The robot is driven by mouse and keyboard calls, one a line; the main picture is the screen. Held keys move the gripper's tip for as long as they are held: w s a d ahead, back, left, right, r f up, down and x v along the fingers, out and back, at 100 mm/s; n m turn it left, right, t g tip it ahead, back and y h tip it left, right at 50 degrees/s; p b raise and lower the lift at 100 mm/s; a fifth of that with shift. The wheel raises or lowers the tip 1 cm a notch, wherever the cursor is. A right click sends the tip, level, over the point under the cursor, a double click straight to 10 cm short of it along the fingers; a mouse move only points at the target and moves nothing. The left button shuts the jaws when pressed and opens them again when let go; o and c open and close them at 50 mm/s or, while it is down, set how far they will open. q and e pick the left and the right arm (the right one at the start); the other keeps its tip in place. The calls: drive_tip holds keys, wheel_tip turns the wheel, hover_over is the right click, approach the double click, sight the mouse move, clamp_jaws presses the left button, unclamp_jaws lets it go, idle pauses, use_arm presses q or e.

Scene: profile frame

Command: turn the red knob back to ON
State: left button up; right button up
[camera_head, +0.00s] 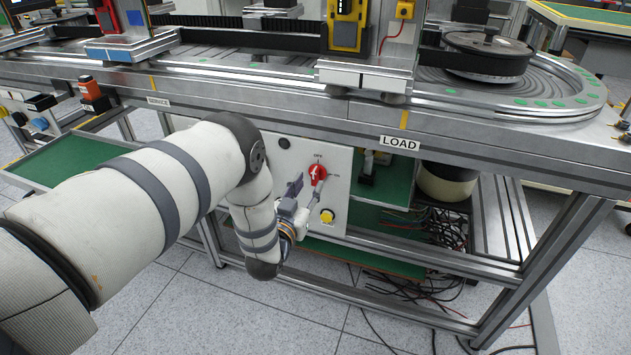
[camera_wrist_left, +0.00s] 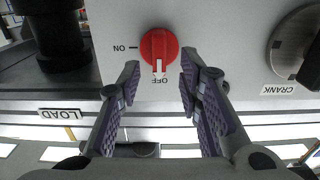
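The red knob (camera_head: 318,172) is on the light panel under the bench edge. It also shows in the left wrist view (camera_wrist_left: 159,43), with its white pointer mark towards the OFF label (camera_wrist_left: 161,80). The ON label (camera_wrist_left: 120,48) is to the left of the knob there. My left gripper (camera_head: 305,188) is in front of the panel. In the left wrist view its fingers (camera_wrist_left: 160,66) are open, one on each side of the knob's OFF-facing part. Whether either finger touches it I cannot tell. My right gripper is not in view.
A yellow button (camera_head: 327,216) sits below the knob. In the left wrist view, a crank (camera_wrist_left: 294,45) is to the right and a dark cylindrical part (camera_wrist_left: 60,35) to the left. The bench edge with the LOAD label (camera_head: 400,142) overhangs the panel. Loose cables (camera_head: 435,235) lie to its right.

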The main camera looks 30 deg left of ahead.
sight(313, 178)
use_arm(q)
drive_tip(key=x, duration=0.3)
drive_tip(key=shift+f, duration=0.2)
drive_tip(key=shift+w+r, duration=0.15)
drive_tip(key=shift+w, duration=0.25)
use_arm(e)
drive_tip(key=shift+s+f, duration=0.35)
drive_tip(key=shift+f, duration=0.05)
use_arm(q)
clamp_jaws()
